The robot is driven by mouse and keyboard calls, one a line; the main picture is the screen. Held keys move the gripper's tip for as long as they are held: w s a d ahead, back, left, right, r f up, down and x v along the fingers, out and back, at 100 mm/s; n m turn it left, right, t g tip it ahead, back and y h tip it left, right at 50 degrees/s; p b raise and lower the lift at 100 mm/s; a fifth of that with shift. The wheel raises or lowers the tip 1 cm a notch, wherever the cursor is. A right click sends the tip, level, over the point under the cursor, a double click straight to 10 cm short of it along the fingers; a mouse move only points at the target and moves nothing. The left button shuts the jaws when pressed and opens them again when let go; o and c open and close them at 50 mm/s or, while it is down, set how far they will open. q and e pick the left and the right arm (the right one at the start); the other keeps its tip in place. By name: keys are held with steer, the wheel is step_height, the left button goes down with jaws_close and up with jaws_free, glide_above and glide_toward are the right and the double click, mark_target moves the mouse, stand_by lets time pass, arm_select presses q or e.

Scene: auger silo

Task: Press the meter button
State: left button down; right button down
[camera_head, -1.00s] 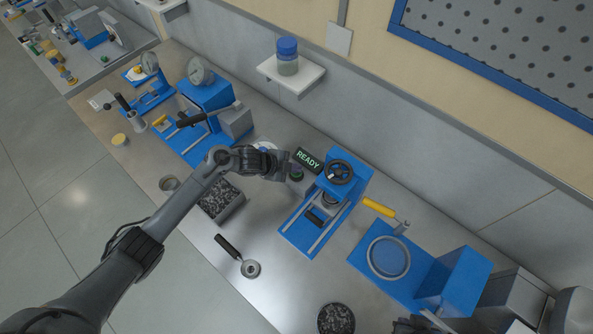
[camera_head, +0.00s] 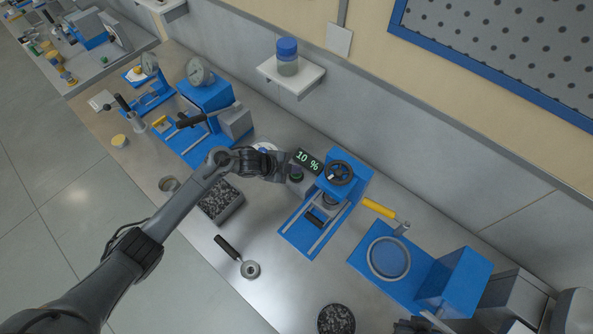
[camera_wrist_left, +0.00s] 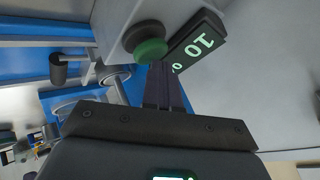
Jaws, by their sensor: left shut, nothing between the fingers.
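The meter's green button (camera_wrist_left: 150,50) sits on a grey box beside a dark display in the left wrist view. In the head view the button (camera_head: 297,178) shows just past my fingers. The display (camera_head: 309,161) reads "10 %" in green; its digits also show in the left wrist view (camera_wrist_left: 195,45). My left gripper (camera_head: 284,173) is shut and empty, its fingertips at the button's edge. In the left wrist view the closed fingers (camera_wrist_left: 161,70) end right by the button; I cannot tell whether they touch it. My right gripper is not clearly seen.
A blue press with a black handwheel (camera_head: 340,172) stands just right of the display. A bin of dark granules (camera_head: 222,203) is below my left forearm. A black-handled tool (camera_head: 238,257) lies on the bench. A shelf (camera_head: 291,77) with a blue-lidded jar is on the wall.

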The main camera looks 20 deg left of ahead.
arm_select(q)
steer(key=shift+r+p, duration=0.65)
steer(key=shift+r, duration=0.2)
step_height(320, 180, up, 5)
steer(key=p, duration=0.4)
stand_by(0.6)
